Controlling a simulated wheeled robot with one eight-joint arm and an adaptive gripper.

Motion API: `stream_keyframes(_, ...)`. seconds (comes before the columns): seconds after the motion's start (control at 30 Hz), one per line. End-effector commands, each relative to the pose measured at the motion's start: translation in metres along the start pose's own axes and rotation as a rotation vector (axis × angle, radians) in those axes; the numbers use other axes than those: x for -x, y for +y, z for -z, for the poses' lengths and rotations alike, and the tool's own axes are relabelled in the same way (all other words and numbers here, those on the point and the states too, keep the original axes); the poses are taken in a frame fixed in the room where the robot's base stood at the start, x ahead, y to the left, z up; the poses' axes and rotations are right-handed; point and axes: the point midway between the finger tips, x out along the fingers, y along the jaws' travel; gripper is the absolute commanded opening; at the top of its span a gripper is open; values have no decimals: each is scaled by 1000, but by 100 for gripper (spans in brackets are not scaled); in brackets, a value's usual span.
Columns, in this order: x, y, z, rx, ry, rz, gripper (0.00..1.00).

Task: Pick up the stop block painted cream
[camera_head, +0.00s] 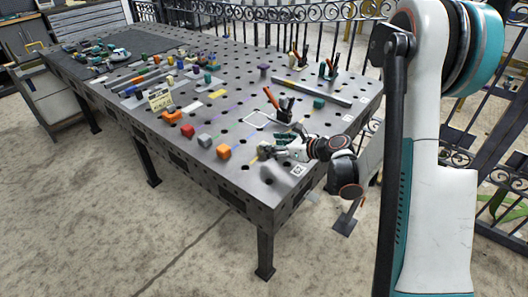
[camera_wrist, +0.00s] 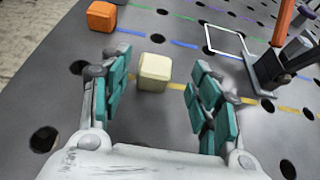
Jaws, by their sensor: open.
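The cream stop block (camera_wrist: 154,71) is a small pale cube on the grey perforated table. In the wrist view it lies between and a little ahead of my open fingers, nearer the left finger, and no grip on it shows. My gripper (camera_wrist: 160,100) has two teal-padded fingers spread wide. In the head view my gripper (camera_head: 268,154) is low over the front right corner of the table, and it mostly hides the cream block.
An orange block (camera_head: 223,152) stands left of my gripper, also in the wrist view (camera_wrist: 102,16). A grey block (camera_head: 204,140) and a red block (camera_head: 187,130) stand farther left. A tool holder (camera_head: 284,115) stands behind my gripper, beside a white square outline (camera_head: 256,119).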

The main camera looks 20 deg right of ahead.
Motion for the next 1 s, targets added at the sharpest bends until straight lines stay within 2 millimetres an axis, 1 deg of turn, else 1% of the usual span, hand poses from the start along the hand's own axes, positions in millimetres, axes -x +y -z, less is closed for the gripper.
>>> stream_keyframes(0.17,-26,6,5,3,0,-3,57)
stream_keyframes(0.3,-43,5,4,1,-1,-2,57)
stream_keyframes(0.4,-47,5,2,1,0,-1,57)
stream_keyframes(0.57,-46,5,1,1,0,0,57)
stream_keyframes(0.6,-46,5,2,1,0,0,48)
stream_keyframes(0.77,-46,5,2,1,0,0,11)
stream_keyframes(0.8,-46,5,2,1,0,0,2)
stream_keyframes(0.83,-46,5,2,1,0,0,0)
stream_keyframes(1.0,-46,5,1,1,-1,0,0)
